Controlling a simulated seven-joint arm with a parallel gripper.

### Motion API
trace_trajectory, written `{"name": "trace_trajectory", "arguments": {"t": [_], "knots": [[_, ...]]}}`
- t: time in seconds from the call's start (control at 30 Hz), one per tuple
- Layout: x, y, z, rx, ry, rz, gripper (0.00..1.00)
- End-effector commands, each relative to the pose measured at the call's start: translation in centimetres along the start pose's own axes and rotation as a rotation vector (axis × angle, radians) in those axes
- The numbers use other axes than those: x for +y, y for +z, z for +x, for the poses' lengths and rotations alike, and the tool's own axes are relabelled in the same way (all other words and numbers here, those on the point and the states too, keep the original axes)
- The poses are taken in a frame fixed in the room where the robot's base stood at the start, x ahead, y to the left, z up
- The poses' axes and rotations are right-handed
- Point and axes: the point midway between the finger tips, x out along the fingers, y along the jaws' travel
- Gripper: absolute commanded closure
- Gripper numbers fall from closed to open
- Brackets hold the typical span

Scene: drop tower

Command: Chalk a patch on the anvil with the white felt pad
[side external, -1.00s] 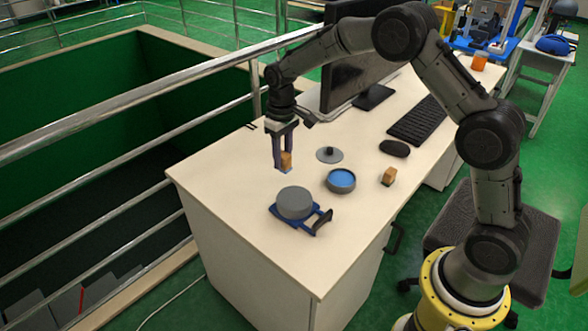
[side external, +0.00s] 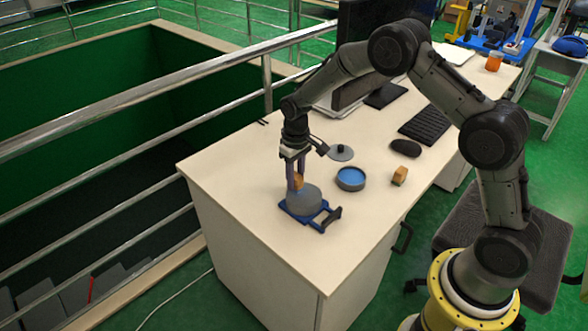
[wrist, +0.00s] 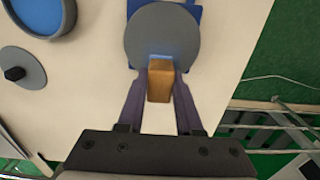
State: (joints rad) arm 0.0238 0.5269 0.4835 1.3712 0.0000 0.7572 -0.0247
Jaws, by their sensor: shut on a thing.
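The anvil is a grey round block (side external: 308,203) on a blue base with a dark handle. It shows as a grey disc (wrist: 150,28) in the wrist view. My gripper (side external: 297,178) is shut on a wooden block (wrist: 160,84) directly at the anvil's top. The block's underside is hidden, so I cannot tell its pad's colour or whether it touches. A light blue strip (wrist: 160,57) shows on the anvil at the block's far edge. A second wooden block (side external: 400,174) stands on the desk; its pad is not clear.
A round grey tin with blue contents (side external: 351,177) stands open right of the anvil. Its grey lid with a black knob (side external: 341,152) lies behind it. A mouse (side external: 405,147), keyboard (side external: 425,124) and monitor stand farther back. The desk front is clear.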

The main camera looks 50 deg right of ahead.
Motion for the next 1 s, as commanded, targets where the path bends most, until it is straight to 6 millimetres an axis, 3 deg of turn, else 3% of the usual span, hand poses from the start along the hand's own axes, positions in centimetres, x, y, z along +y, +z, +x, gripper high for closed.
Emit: {"name": "trace_trajectory", "arguments": {"t": [0.73,1.0], "knots": [[0.0,7.1,0.1,-0.007,0.0,0.0,1.0],[0.0,4.6,0.1,-0.004,0.0,0.0,1.0]]}}
